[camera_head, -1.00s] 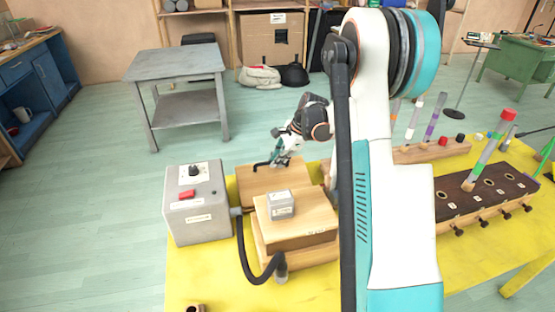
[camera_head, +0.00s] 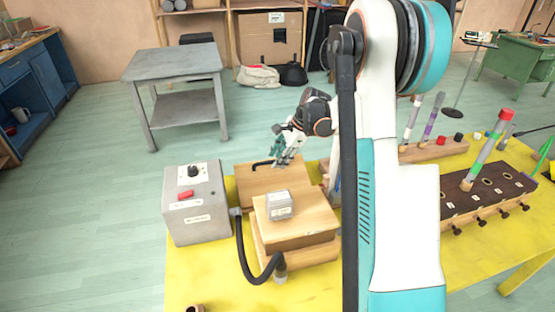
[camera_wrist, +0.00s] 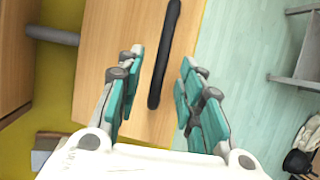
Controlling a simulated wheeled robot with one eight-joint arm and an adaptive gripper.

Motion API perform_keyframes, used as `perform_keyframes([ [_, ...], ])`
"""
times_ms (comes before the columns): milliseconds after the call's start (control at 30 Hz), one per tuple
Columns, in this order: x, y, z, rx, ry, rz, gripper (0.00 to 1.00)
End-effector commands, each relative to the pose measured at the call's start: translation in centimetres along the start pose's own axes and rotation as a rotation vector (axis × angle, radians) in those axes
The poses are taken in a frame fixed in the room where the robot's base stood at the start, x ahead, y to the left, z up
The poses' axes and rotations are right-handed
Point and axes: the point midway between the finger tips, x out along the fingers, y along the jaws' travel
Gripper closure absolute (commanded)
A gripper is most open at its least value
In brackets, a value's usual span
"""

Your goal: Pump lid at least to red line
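The wooden lid (camera_head: 258,182) lies behind a wooden box (camera_head: 298,222) with a small clear-and-grey item on top. Its black bar handle (camera_head: 260,163) is at the far side. In the wrist view the lid (camera_wrist: 118,35) fills the left and middle, with the handle (camera_wrist: 166,55) running lengthwise. My gripper (camera_wrist: 160,62) is open and empty, its teal-padded fingers on either side of the handle in the picture. In the head view my gripper (camera_head: 279,158) is just right of the handle, seemingly above the lid. I cannot tell the gap. No red line shows.
A grey control box (camera_head: 196,210) with a red button and dial stands left, joined by a black hose (camera_head: 245,255) to the wooden box. A dark block (camera_head: 490,190) with tubes stands right on the yellow table (camera_head: 215,285). A grey side table (camera_head: 175,65) stands behind.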

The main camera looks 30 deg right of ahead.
Motion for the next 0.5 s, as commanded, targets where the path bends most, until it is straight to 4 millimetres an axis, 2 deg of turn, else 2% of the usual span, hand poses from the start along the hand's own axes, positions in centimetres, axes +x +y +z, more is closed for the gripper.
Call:
perform_keyframes([
  [300, -6.5, 0.0, 0.0, 0.001, 0.000, -0.001, 0.65],
  [500, -9.4, 0.0, 0.0, 0.001, 0.000, -0.001, 0.65],
])
